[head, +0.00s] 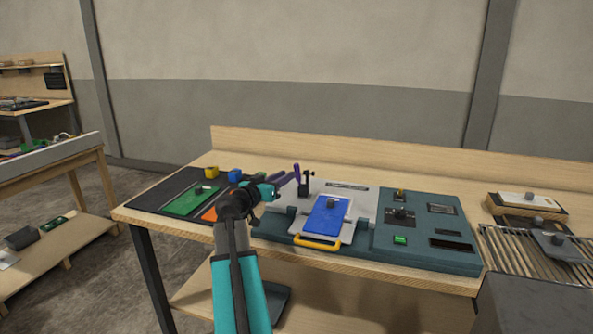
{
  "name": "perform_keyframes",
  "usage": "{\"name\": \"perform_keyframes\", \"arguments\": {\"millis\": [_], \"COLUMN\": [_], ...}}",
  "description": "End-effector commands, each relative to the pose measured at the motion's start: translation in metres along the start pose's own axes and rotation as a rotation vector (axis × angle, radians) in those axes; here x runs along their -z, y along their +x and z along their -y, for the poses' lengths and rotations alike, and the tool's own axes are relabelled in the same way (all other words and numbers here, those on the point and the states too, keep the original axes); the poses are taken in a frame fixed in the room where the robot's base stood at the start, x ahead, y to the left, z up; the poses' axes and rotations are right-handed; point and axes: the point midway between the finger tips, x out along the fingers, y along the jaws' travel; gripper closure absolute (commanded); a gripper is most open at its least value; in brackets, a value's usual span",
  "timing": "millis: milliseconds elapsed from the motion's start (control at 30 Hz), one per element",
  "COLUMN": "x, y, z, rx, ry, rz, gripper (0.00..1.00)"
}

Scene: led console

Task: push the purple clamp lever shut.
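The purple clamp lever (297,173) stands nearly upright at the back left of the console (440,254), beside a small black clamp post (307,184). My arm reaches up from the bottom of the head view, and my gripper (284,179) points right, toward the lever. Its dark fingers end just left of the lever. I cannot tell whether they touch it. The fingers are small and seen from behind, so their opening is unclear. The lever's lower end is partly hidden.
A blue board (327,216) sits on a white plate with a yellow handle (317,243) in front of the clamp. A green card (190,201) lies on a black mat at left. Yellow (212,172) and blue (235,174) blocks stand behind. A wire rack (520,255) is at right.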

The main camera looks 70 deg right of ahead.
Motion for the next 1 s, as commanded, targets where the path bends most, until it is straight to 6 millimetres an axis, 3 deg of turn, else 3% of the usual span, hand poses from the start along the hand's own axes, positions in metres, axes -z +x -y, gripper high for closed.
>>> {"name": "perform_keyframes", "arguments": {"millis": [500, 1000], "x": [0.001, -0.001], "y": [0.068, 0.08], "z": [0.0, -0.001], "rx": [-0.003, -0.002], "ry": [0.0, 0.0], "rz": [0.001, 0.001], "gripper": [0.77, 0.77]}}
